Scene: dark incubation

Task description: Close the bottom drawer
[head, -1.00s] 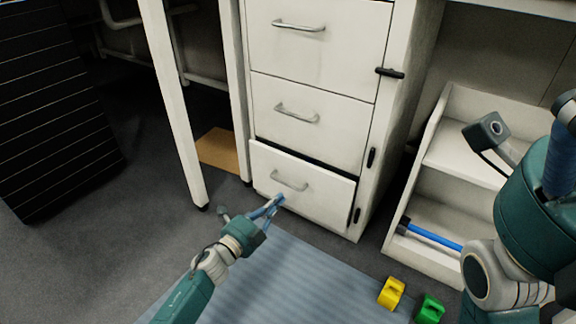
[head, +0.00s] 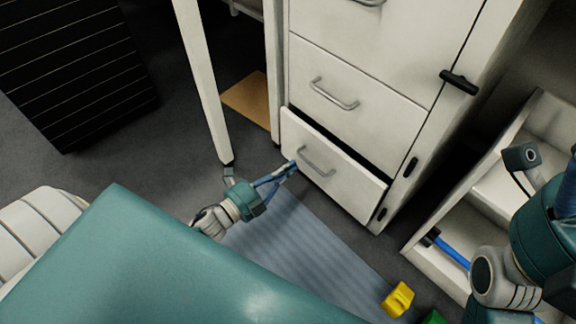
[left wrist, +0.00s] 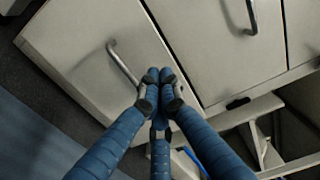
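The bottom drawer (head: 345,190) of the white cabinet stands partly out, with a dark gap above its front. Its metal handle (head: 317,162) shows on the front, and in the left wrist view the handle (left wrist: 122,64) is left of the fingertips. My left gripper (head: 291,168) is at the left part of the drawer front, beside the handle. In the left wrist view its blue fingers (left wrist: 160,82) are together with nothing seen between them; whether they touch the front I cannot tell. My right gripper (head: 566,190) shows only partly at the right edge.
The middle drawer (head: 360,95) above looks shut. A white shelf unit (head: 450,262) with a blue bar (head: 453,252) stands at right. A yellow block (head: 398,299) and a green block (head: 434,318) lie at the front. A white leg (head: 200,80) stands left of the cabinet.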

